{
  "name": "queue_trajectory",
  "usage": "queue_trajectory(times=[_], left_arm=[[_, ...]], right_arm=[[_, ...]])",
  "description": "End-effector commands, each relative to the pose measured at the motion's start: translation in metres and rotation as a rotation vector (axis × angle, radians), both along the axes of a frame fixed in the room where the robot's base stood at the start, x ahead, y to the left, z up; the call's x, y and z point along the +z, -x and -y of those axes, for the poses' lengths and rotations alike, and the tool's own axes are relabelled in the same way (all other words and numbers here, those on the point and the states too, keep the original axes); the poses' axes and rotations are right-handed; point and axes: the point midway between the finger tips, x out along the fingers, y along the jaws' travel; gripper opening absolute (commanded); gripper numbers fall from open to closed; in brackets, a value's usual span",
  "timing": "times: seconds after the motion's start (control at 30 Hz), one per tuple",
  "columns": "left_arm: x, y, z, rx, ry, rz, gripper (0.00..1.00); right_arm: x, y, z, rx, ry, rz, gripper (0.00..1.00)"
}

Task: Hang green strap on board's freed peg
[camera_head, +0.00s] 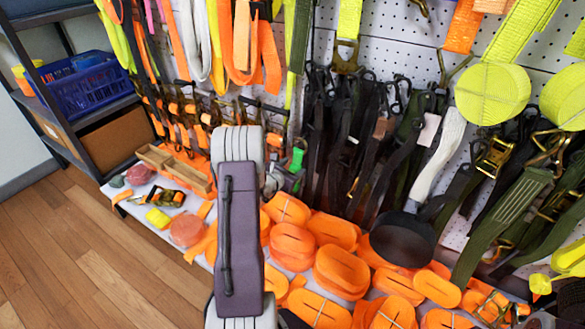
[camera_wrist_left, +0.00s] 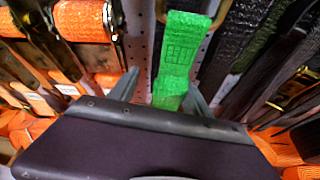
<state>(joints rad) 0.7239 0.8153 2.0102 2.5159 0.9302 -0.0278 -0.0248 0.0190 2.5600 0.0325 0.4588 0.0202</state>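The bright green strap (camera_head: 297,158) is a short piece low in front of the pegboard (camera_head: 395,50), right beside my left gripper (camera_head: 285,178). In the left wrist view the green strap (camera_wrist_left: 177,62) hangs down between the two grey fingers of my left gripper (camera_wrist_left: 160,92). A gap shows between the strap and the left finger; the strap's lower end is hidden behind the gripper body. The right finger is close to the strap, and contact there is unclear. I cannot make out which peg is free. My right gripper is not in view.
Dark straps (camera_head: 345,140) hang close on the right, orange straps (camera_head: 180,118) on the left. Folded orange straps (camera_head: 340,268) cover the shelf below. A wooden tray (camera_head: 175,168) and blue basket (camera_head: 85,82) are left.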

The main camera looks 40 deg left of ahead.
Motion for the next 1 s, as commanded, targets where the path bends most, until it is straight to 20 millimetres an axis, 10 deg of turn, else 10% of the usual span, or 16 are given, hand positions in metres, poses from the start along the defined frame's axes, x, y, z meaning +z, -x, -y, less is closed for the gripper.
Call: queue_trajectory(times=[0.5, 1.0], left_arm=[[0.031, 0.075, 0.014, 0.003, 0.001, -0.001, 0.57], [0.034, 0.081, 0.021, -0.018, -0.001, -0.002, 0.57]], right_arm=[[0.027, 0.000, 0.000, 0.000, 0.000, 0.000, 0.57], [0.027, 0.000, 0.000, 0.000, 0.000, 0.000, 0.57]])
